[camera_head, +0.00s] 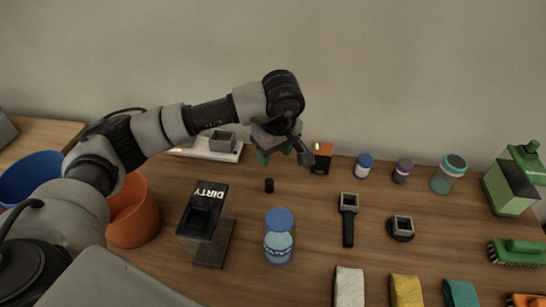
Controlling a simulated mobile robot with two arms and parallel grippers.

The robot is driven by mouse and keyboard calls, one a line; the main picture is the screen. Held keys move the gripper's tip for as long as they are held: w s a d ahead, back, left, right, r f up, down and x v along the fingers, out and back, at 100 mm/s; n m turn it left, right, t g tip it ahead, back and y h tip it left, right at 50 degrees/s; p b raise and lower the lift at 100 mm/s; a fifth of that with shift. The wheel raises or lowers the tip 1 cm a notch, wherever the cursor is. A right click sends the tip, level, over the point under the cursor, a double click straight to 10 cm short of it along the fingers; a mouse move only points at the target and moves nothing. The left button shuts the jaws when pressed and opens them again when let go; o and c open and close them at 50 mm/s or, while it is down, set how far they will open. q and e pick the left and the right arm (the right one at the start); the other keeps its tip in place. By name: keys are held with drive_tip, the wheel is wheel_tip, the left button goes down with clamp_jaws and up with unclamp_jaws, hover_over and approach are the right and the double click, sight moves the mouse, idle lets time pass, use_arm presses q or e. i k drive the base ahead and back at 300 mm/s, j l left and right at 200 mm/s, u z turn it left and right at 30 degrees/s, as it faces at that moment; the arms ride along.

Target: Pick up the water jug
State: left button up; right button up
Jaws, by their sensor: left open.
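The likely water jug (279,244) is a light-blue bottle with a round blue lid, standing upright on the wooden table in front of my left gripper. My left gripper (276,153) hangs at the end of the arm, above the back part of the table. It is open and apart from the jug, which stands lower in the picture. Part of the gripper is hidden by its own wrist. My right gripper is not in view.
A black-handled tool (348,219) lies to the right.

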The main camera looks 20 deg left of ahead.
sight(279, 226)
drive_tip(key=u, duration=1.35)
drive_tip(key=k, duration=0.5)
